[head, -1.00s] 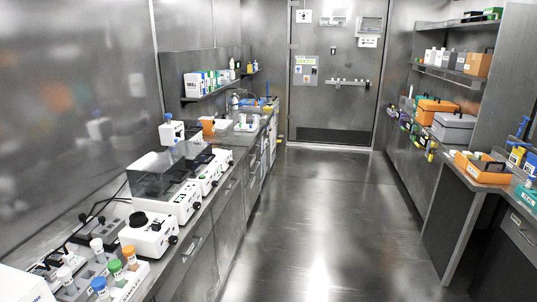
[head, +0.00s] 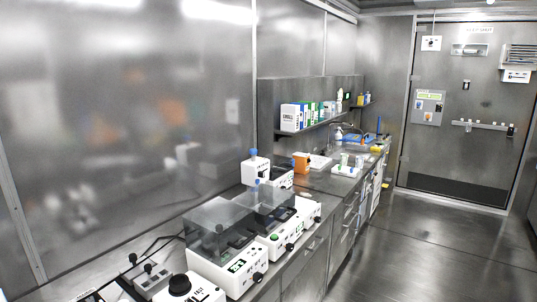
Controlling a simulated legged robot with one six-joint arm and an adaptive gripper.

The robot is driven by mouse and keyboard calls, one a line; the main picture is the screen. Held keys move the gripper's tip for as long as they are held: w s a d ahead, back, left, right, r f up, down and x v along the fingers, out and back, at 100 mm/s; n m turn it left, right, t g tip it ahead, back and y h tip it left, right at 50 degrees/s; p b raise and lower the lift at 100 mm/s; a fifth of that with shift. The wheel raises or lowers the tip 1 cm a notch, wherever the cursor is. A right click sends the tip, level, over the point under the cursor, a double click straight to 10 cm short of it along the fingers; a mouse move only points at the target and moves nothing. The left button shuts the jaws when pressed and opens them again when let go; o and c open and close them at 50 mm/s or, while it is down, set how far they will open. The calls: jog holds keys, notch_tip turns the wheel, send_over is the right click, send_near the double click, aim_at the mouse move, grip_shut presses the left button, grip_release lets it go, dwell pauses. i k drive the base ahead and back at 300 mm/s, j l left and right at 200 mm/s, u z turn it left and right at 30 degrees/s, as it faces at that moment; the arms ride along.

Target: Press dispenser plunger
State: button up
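No dispenser can be made out for certain. A small white bottle (head: 338,133) stands by the sink at the far end of the left counter; whether it has a plunger is too small to tell. A white device with a blue knob on top (head: 256,172) stands on the counter behind the clear-lidded machines. My gripper and arm are not in view.
The left counter carries white machines with clear grey lids (head: 226,235), a black-knobbed device (head: 181,286) and an orange container (head: 301,162). A shelf (head: 318,124) with boxes hangs above. The floor (head: 430,250) is clear up to the metal door (head: 462,110).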

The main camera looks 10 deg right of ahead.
aim_at(253, 152)
jog(key=i+l+u, duration=0.3)
jog(key=i+l, duration=0.25)
jog(key=i+l+u, duration=0.2)
jog(key=i+l, duration=0.15)
jog(key=i+l+u, duration=0.3)
jog(key=i+l, duration=0.2)
jog(key=l, duration=0.25)
jog(key=i+l+u, duration=0.15)
jog(key=l, duration=0.3)
jog(key=i+l+u, duration=0.15)
jog(key=l, duration=0.3)
jog(key=i+l+u, duration=0.15)
jog(key=l, duration=0.3)
jog(key=i, duration=0.1)
